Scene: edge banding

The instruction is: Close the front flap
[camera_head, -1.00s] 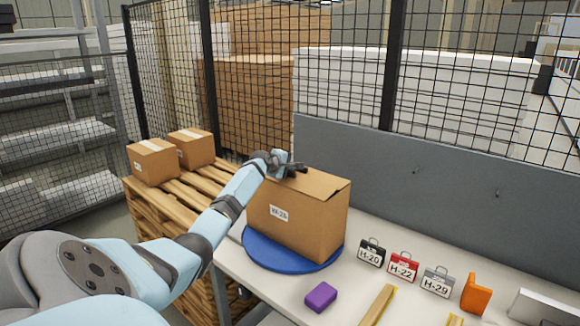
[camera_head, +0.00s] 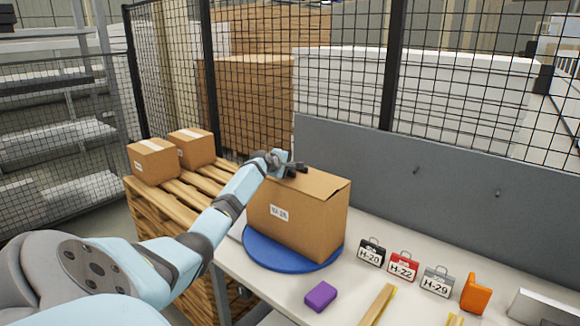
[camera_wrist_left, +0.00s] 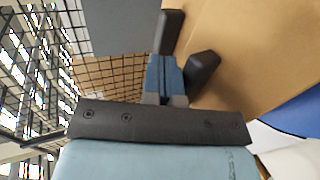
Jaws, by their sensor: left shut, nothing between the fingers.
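A brown cardboard box (camera_head: 296,222) with a white label stands upright on a blue round turntable (camera_head: 268,255). Its top looks covered by flaps lying nearly flat, with a small gap or notch at the right corner. I cannot tell each flap apart. My left gripper (camera_head: 298,168) is at the top left edge of the box, its dark fingers over the top. In the left wrist view the gripper (camera_wrist_left: 187,48) has its fingers close together, empty, against or just above the brown cardboard (camera_wrist_left: 255,50). My right gripper is not in view.
Black, red and grey tagged cases (camera_head: 403,266) stand right of the turntable, with an orange object (camera_head: 475,293). A purple block (camera_head: 320,296) lies in front. A grey panel (camera_head: 430,190) stands behind the table. Two boxes (camera_head: 153,160) sit on pallets at left.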

